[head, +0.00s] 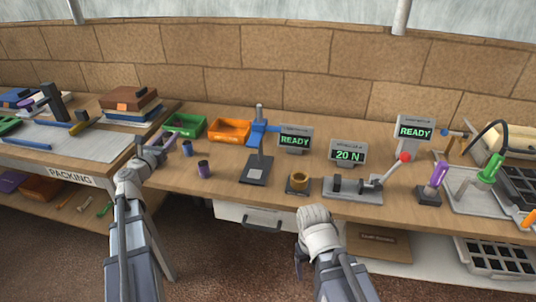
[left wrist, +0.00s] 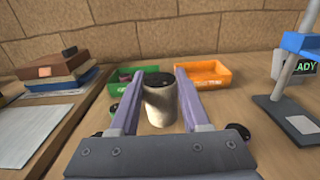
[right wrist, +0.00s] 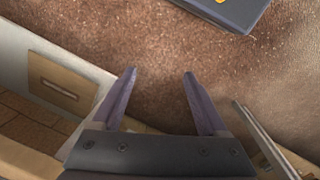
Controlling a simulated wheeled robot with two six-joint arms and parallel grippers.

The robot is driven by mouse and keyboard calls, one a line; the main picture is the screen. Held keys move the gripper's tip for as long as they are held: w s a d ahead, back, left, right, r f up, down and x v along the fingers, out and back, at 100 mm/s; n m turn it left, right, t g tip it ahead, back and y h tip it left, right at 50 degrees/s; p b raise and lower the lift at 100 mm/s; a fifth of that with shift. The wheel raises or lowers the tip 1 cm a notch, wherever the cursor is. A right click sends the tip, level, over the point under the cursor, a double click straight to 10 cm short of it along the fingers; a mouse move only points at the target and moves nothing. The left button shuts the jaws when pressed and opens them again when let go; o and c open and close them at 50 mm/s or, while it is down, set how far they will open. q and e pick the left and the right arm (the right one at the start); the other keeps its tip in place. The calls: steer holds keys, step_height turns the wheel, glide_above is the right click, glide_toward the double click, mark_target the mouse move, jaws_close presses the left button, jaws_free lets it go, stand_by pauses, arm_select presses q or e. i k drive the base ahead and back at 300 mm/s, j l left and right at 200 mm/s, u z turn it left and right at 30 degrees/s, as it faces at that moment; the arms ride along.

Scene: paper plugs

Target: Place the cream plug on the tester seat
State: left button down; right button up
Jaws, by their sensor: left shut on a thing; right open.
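The cream plug (left wrist: 160,104), a pale cylinder with a dark top, stands upright between the fingers of my left gripper (left wrist: 158,76) in the left wrist view. The gripper is shut on it. In the head view my left gripper (head: 156,146) is over the bench's left end and hides the plug. A brass ring-shaped seat on a dark base (head: 298,182) is near the bench's front edge; I cannot tell for certain that it is the tester seat. My right gripper (head: 299,264) is open and empty in front of the bench; its fingers also show in the right wrist view (right wrist: 160,73).
Green (head: 186,125) and orange (head: 229,130) bins are behind. A stand with a blue arm (head: 259,140) and a red-knobbed lever fixture (head: 352,190) flank the brass seat.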

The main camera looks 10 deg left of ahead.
mark_target(347, 189)
steer(key=l+u, duration=0.1)
steer(key=u, duration=0.35)
steer(key=l+u, duration=0.15)
steer(key=u, duration=0.8)
steer(key=k+l+u, duration=0.1)
steer(key=u, duration=0.4)
steer(key=k+l+u, duration=0.1)
steer(key=u, duration=0.35)
steer(key=k+u, duration=0.25)
steer(key=k+l+u, duration=0.1)
steer(key=k+u, duration=0.15)
steer(key=k+l+z, duration=0.2)
steer(key=k, duration=0.35)
steer(key=k+z, duration=0.1)
steer(key=z, duration=0.8)
steer(key=k+l+z, duration=0.15)
steer(key=z, duration=0.7)
steer(key=k+l+z, duration=0.1)
steer(key=z, duration=0.35)
steer(key=l+z, duration=0.2)
steer(key=z, duration=0.25)
